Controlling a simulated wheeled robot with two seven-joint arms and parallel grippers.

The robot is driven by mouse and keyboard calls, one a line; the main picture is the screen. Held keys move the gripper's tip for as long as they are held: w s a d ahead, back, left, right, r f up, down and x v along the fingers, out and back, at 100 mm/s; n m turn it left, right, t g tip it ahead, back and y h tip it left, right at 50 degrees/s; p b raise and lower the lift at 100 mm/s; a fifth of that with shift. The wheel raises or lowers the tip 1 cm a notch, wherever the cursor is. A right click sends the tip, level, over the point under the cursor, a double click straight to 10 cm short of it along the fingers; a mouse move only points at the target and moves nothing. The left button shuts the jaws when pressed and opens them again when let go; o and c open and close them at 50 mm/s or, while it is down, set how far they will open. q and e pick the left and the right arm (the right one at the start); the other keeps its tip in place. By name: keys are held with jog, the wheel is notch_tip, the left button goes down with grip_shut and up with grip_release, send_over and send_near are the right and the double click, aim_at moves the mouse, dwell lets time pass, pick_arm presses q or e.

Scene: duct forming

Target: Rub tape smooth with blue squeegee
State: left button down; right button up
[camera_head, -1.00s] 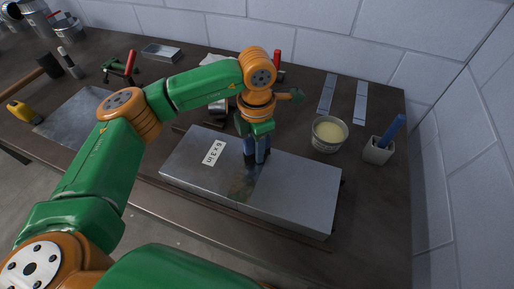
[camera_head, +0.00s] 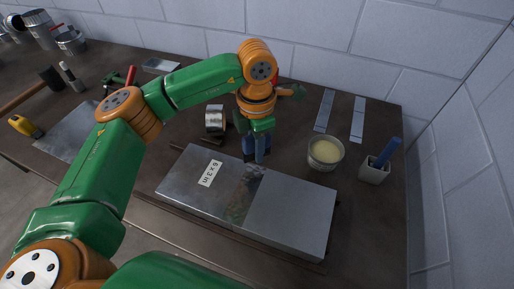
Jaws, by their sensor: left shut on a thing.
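The grey metal duct (camera_head: 289,212) lies on the bench with a "6 x 3 in" label on its left part. A darker shiny tape band (camera_head: 241,192) crosses its top near the middle. My left gripper (camera_head: 255,158) points down at the duct's far edge, by the far end of the tape band. It is shut on a small blue thing, seemingly the blue squeegee (camera_head: 249,146). The fingers and arm partly hide it, and I cannot tell whether it touches the tape. My right gripper is not in view.
A tub of pale paste (camera_head: 325,153) and a holder with a blue-handled tool (camera_head: 375,170) stand right of the duct. A tape roll (camera_head: 214,119) stands behind it. Two metal strips (camera_head: 357,120) lie at the back right. A metal sheet (camera_head: 72,133) lies left.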

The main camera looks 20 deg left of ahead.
pick_arm(q)
jog(key=shift+w+r+p, duration=0.1)
jog(key=shift+r+p, duration=0.3)
jog(key=shift+r, duration=0.35)
jog(key=shift+r+p, duration=0.6)
jog(key=shift+r, duration=0.35)
